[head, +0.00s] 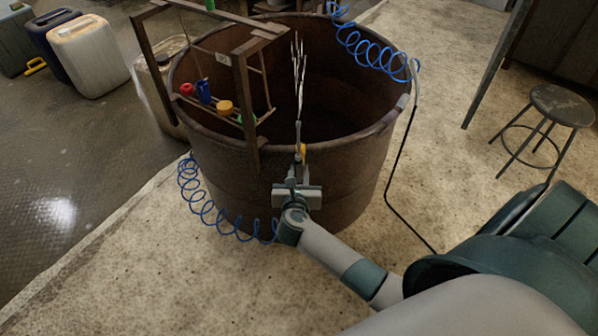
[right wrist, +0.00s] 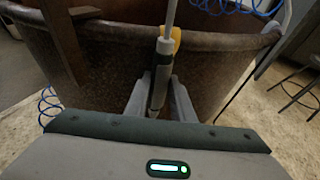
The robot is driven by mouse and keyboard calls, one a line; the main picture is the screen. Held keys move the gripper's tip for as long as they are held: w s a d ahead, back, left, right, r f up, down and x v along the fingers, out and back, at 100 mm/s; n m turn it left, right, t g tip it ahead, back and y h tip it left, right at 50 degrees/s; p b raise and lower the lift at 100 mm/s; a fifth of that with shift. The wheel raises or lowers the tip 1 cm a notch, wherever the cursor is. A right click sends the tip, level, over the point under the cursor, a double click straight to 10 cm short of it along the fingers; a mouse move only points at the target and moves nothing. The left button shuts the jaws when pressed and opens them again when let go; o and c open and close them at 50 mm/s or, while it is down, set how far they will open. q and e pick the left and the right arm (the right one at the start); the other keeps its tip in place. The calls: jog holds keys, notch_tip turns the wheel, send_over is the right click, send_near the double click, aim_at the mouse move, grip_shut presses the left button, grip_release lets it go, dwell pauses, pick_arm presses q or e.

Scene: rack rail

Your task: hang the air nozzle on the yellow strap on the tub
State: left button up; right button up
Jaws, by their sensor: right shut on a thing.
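My right gripper (head: 297,183) is at the near side of the rusty brown tub (head: 345,165), just outside its rim. It is shut on the grey air nozzle (right wrist: 159,82), whose body sits upright between the fingers in the right wrist view. A thin pale rod (right wrist: 170,18) rises from it; in the head view thin pale strands (head: 298,75) stand above the gripper. The yellow strap (right wrist: 176,38) shows at the tub's rim, directly behind the nozzle and partly hidden by it. It also shows small in the head view (head: 303,150). I cannot tell whether they touch. My left gripper is not in view.
A brown frame (head: 241,90) with red, blue, orange and green pieces stands at the tub's left. Blue coiled hoses hang at the lower left (head: 205,207) and upper right (head: 365,45). Jerrycans (head: 90,58) stand far left, a stool (head: 560,105) right. Floor is clear around the tub's front.

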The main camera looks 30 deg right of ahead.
jog(key=o, duration=1)
jog(key=shift+c, duration=0.2)
jog(key=shift+s+a, duration=0.1)
jog(key=v, duration=1.7)
jog(key=shift+r, duration=0.1)
